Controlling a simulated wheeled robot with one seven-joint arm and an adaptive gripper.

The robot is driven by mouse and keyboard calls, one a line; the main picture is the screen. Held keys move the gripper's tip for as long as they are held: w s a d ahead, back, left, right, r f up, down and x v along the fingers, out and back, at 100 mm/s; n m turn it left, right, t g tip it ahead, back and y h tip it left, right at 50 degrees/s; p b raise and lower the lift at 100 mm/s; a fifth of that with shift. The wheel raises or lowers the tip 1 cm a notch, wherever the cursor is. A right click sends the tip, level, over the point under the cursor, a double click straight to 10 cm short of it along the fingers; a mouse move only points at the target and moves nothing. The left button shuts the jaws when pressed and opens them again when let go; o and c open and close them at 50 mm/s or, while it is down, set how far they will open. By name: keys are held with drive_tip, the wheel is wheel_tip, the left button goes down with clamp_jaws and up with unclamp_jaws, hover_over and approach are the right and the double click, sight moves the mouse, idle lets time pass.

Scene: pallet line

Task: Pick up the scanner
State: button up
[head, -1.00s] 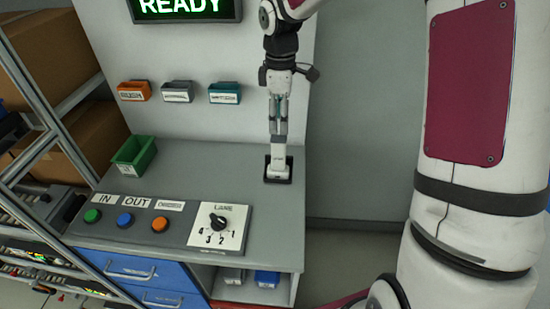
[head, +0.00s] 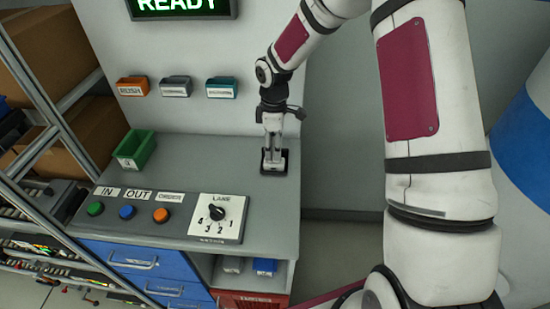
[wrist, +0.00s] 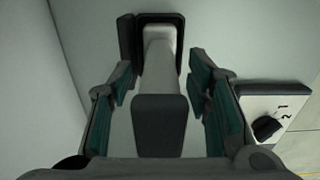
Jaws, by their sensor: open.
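The scanner, pale with a dark end, stands upright in a black holder (head: 274,171) on the grey bench top, near its right edge. In the wrist view the pale body of the scanner (wrist: 159,65) runs between the fingers, with its dark end closest to the camera. My gripper (head: 272,147) points down around the scanner. In the wrist view my gripper (wrist: 161,82) is open, with a teal-padded finger on each side and gaps between pads and scanner. In the head view the fingers hide most of the scanner.
A control panel with coloured buttons and a lane dial (head: 217,212) lies at the bench front. A green bin (head: 135,149) stands at the left. Small orange, grey and teal bins hang on the back wall. The bench between green bin and holder is clear.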

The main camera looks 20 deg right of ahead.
drive_tip(key=shift+f, duration=0.95)
clamp_jaws()
drive_tip(key=shift+r, duration=0.1)
